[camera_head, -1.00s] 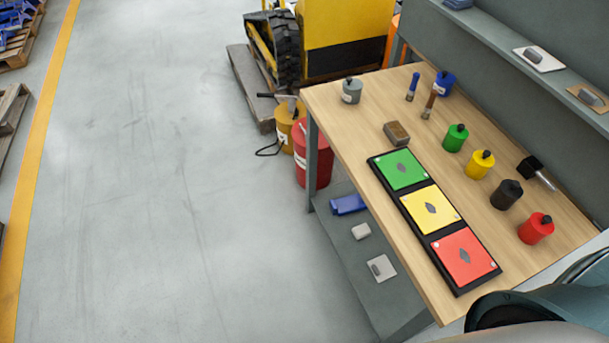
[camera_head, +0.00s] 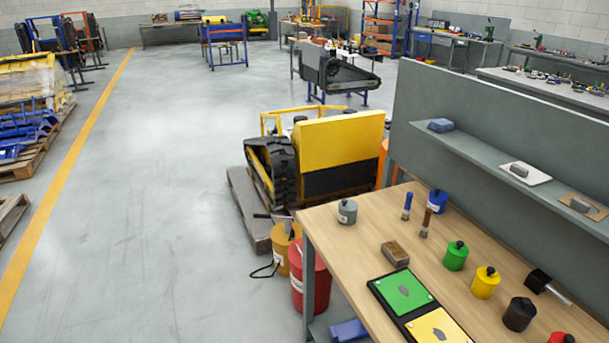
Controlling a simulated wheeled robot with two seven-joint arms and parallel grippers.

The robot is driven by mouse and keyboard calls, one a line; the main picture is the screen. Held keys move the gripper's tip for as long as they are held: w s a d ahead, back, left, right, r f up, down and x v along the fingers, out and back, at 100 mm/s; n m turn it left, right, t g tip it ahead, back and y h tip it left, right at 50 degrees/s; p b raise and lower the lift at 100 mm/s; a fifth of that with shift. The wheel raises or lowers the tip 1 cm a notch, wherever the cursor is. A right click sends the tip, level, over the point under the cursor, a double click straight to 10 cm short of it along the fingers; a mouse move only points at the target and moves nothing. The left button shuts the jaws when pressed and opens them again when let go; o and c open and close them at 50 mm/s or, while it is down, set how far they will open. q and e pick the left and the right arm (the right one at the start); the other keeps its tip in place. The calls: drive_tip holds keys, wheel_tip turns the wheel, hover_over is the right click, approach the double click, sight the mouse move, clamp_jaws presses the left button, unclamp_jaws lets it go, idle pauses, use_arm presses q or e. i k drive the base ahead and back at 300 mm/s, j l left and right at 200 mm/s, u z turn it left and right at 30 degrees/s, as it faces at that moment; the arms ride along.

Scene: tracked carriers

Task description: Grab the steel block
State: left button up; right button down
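Several small blocks could match the steel block, and I cannot tell for sure which one is steel. A grey block (camera_head: 519,170) sits on a white plate (camera_head: 534,176) on the wall shelf. Another grey block (camera_head: 580,205) sits on a brown card (camera_head: 591,213) further right on that shelf. A blue-grey block (camera_head: 441,125) lies at the shelf's left end. A brown-grey block (camera_head: 395,254) lies on the wooden table. Neither of my grippers shows in this view.
The table (camera_head: 320,222) holds grey, blue, green, yellow and black canisters, brushes, a black-headed tool (camera_head: 539,281) and a tray of coloured panels (camera_head: 377,291). A red drum (camera_head: 308,272) and a yellow can (camera_head: 283,249) stand beside it. A tracked machine (camera_head: 340,140) is behind. Open floor lies left.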

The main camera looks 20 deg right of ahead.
sight(398, 256)
drive_tip(key=i+j, duration=0.2)
drive_tip(key=i, duration=0.25)
drive_tip(key=i+j, duration=0.2)
drive_tip(key=i, duration=0.25)
drive_tip(key=z, duration=2.1)
